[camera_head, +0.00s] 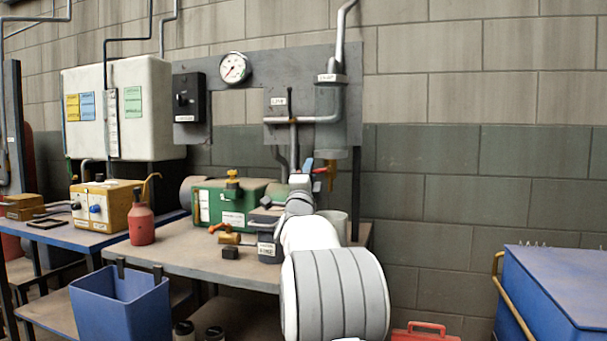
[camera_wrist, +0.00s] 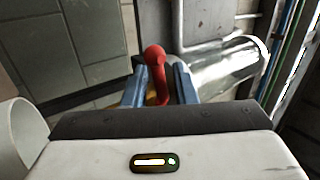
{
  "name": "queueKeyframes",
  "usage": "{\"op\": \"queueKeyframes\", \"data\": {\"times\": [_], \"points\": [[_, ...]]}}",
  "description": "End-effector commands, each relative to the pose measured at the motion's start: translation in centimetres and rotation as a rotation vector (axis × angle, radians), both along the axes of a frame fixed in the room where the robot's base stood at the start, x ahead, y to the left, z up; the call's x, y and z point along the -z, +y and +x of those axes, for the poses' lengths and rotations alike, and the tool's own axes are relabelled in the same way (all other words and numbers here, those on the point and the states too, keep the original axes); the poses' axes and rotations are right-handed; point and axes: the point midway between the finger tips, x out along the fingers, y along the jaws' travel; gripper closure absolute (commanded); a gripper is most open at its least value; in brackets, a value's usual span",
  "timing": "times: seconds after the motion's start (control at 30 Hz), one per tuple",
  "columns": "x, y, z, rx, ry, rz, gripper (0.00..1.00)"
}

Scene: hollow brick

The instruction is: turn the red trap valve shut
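The red trap valve handle (camera_head: 331,177) shows below the panel in the head view, just right of my gripper's end. In the wrist view the red handle (camera_wrist: 157,65) stands between the two blue fingers of my gripper (camera_wrist: 160,84), bent over at its top. The fingers are apart, with a gap visible on the right side of the handle; contact on the left is unclear. A bit of yellow fitting (camera_wrist: 151,98) shows behind the fingers. A clear, shiny cylinder (camera_wrist: 225,65) lies right of the handle in the wrist view. My wrist partly hides the valve body in the head view.
A grey panel (camera_head: 357,110) with a gauge (camera_head: 235,68) and pipes is behind the valve. The workbench (camera_head: 170,254) below holds a green box (camera_head: 212,207) and a red bottle (camera_head: 141,222). A blue chest (camera_head: 545,285) stands at the right. Pipes run close to the clear cylinder.

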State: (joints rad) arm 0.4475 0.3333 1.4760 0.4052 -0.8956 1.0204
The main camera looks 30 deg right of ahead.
Motion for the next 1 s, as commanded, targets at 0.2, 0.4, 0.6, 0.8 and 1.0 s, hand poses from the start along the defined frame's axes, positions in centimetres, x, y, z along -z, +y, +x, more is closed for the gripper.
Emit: {"op": "queueKeyframes", "data": {"times": [0.2, 0.4, 0.6, 0.8, 1.0], "points": [[0.0, 0.1, 0.1, -0.002, 0.001, -0.001, 0.71], [0.4, 0.7, -0.3, -0.003, 0.002, -0.001, 0.71], [2.0, 2.5, -2.0, -0.005, 0.002, 0.0, 0.71], [3.5, 4.1, -3.7, -0.002, 0.002, 0.0, 0.71], [4.3, 4.9, -4.4, -0.002, 0.002, 0.0, 0.71]]}}
